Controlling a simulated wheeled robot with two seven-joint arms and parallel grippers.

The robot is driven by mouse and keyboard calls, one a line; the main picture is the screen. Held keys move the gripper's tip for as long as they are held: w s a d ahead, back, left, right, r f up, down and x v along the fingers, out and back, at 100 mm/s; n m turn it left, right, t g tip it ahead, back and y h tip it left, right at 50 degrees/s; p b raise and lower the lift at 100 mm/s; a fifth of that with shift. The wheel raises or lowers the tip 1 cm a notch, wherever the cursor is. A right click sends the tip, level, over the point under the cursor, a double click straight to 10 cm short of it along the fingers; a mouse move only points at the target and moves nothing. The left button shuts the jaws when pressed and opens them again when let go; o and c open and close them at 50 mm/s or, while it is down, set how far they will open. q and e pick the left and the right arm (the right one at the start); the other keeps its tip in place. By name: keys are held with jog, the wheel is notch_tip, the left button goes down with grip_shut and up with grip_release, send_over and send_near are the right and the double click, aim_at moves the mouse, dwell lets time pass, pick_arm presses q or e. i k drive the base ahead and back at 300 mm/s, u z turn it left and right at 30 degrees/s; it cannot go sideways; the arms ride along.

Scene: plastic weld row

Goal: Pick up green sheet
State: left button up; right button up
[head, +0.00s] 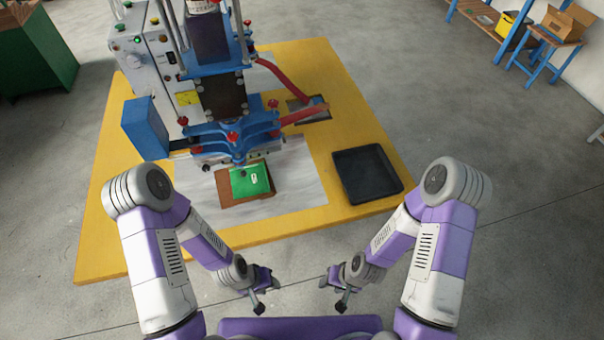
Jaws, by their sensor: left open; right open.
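The green sheet (241,184) lies on a brown block (262,194) at the front of the welding machine, on the light plate of the yellow table. A small white mark shows on the sheet's right part. My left gripper (264,291) is open and empty, in front of the table's near edge and below the sheet in the picture. My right gripper (335,294) is open and empty, to the right of the left one and also off the table's near edge. Neither gripper touches the sheet.
The welding machine (222,97) with blue clamps and red knobs stands behind the sheet. A black tray (366,180) sits on the yellow table (345,84) to the right and looks empty. A blue box (146,130) is at the machine's left. The table's near edge is clear.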

aim_at(255, 182)
jog(key=z, duration=1.55)
jog(key=i, duration=0.5)
jog(key=u, duration=3.1)
jog(key=i, duration=0.5)
jog(key=z, duration=0.05)
